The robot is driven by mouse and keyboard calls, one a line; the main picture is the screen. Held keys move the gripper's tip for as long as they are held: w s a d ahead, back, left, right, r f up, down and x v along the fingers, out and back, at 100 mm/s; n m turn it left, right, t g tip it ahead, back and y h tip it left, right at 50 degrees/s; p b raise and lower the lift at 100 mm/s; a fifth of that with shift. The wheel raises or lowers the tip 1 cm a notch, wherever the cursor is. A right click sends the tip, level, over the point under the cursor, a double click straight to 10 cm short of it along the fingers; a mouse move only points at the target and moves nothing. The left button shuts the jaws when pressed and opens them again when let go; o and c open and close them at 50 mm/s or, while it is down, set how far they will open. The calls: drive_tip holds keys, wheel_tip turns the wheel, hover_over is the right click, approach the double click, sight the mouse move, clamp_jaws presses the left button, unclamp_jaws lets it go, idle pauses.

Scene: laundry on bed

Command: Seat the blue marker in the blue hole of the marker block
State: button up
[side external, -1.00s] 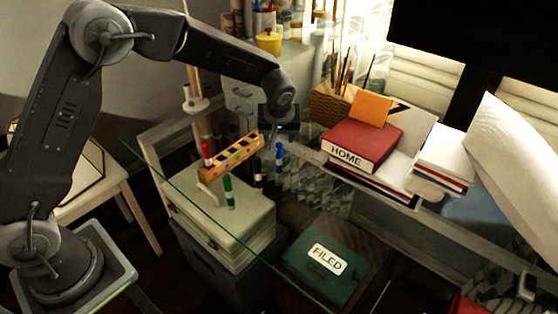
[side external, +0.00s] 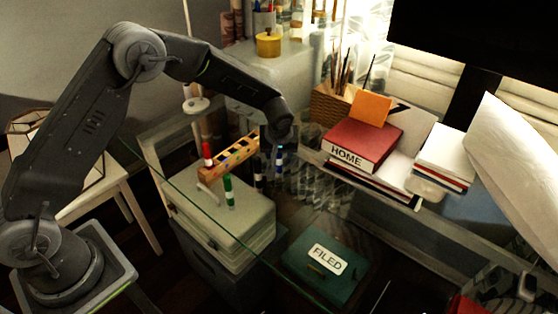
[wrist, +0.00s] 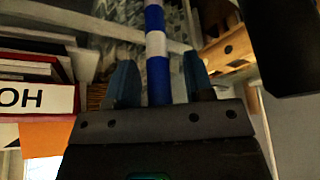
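The blue marker (side external: 279,165), with white bands, stands upright on the glass desk to the right of the marker block. It also shows in the wrist view (wrist: 157,50), between my fingers. My gripper (side external: 279,146) is low over the marker, with its fingers either side of the upper part. In the wrist view my gripper (wrist: 160,82) is open, with a gap on both sides of the marker. The wooden marker block (side external: 230,158) has a row of holes and coloured patches; its edge shows in the wrist view (wrist: 222,48). I cannot make out the blue hole.
A red marker (side external: 207,154) is at the block's left end, and a green marker (side external: 229,191) stands in front. A dark marker (side external: 258,180) stands close left of the blue one. Red HOME book (side external: 362,145) and papers lie to the right.

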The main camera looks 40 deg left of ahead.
clamp_jaws()
drive_tip(key=shift+r, duration=0.1)
